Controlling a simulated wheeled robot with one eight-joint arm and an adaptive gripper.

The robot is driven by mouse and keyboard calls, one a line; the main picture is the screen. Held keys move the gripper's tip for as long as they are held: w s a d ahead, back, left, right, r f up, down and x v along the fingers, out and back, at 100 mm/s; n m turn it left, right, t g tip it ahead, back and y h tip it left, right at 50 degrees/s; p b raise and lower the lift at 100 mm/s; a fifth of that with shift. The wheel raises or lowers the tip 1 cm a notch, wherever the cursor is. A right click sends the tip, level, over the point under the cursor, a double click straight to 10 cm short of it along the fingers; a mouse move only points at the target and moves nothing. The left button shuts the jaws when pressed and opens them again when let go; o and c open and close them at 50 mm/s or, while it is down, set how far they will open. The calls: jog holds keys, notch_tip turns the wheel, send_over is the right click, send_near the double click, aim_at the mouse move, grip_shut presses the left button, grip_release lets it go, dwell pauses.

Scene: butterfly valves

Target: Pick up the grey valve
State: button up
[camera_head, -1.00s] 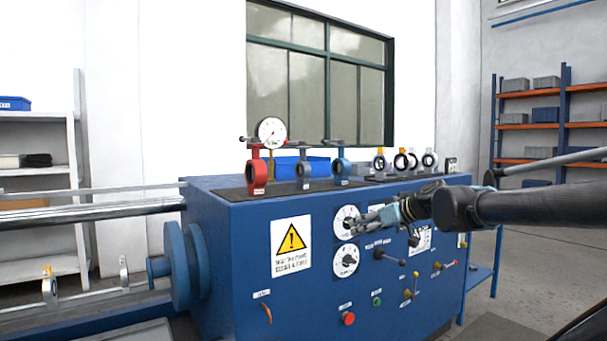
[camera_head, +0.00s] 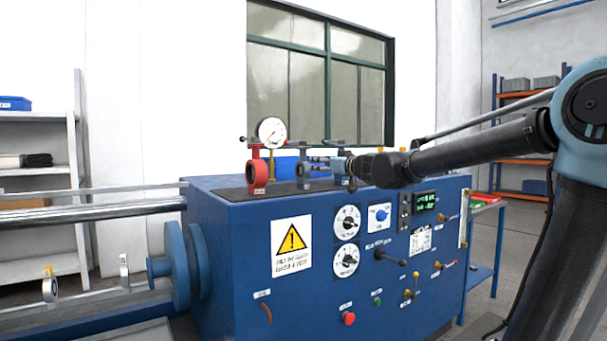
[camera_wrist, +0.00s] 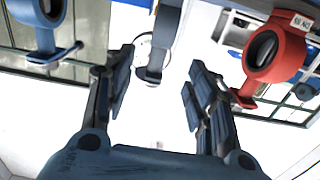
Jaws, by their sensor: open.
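The grey valve (camera_head: 303,172) stands upright on the dark mat on top of the blue machine, between the red valve (camera_head: 258,172) and the blue valve, which is mostly hidden by my arm. My gripper (camera_head: 318,164) is at the grey valve's right side in the head view. In the wrist view my gripper (camera_wrist: 161,68) is open and empty. The grey valve (camera_wrist: 166,30) shows there inverted, its lower end between or just beyond the two fingertips; contact cannot be told. The red valve (camera_wrist: 277,50) is to the right and the blue valve (camera_wrist: 42,28) to the left.
The blue machine (camera_head: 225,225) has dials, knobs and levers on its front. A pressure gauge (camera_head: 271,131) stands behind the red valve. A blue bin (camera_head: 285,166) sits behind the valves. My arm covers the top's right part.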

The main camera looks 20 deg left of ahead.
aim_at(306, 162)
jog(key=shift+x, duration=6.45)
jog(key=shift+w+d+f, duration=0.1)
jog(key=shift+d+f, duration=0.05)
grip_shut()
